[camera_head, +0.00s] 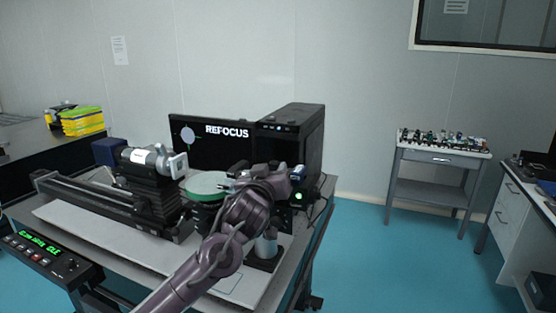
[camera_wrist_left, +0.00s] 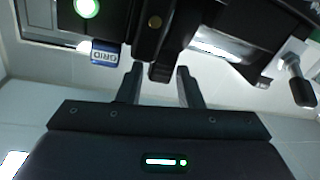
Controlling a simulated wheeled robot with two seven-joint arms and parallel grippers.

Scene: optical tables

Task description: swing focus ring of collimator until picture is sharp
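The collimator (camera_wrist_left: 205,25) fills the upper part of the left wrist view, with a blue GRID tag (camera_wrist_left: 105,52) and a green lamp (camera_wrist_left: 87,8) at its left end. A short dark lever (camera_wrist_left: 158,72) sticks out from it. My left gripper (camera_wrist_left: 157,82) is open, its two fingers apart on either side of the lever, with gaps showing. In the head view my left gripper (camera_head: 272,182) is at the collimator, partly hidden by my arm. The monitor (camera_head: 212,148) shows REFOCUS and a pale disc. My right gripper is in neither view.
A round green-topped stage (camera_head: 207,184) and a white instrument (camera_head: 150,160) on a black rail (camera_head: 105,207) stand left of my arm. A black computer case (camera_head: 292,135) is behind. A readout box (camera_head: 45,255) is at front left.

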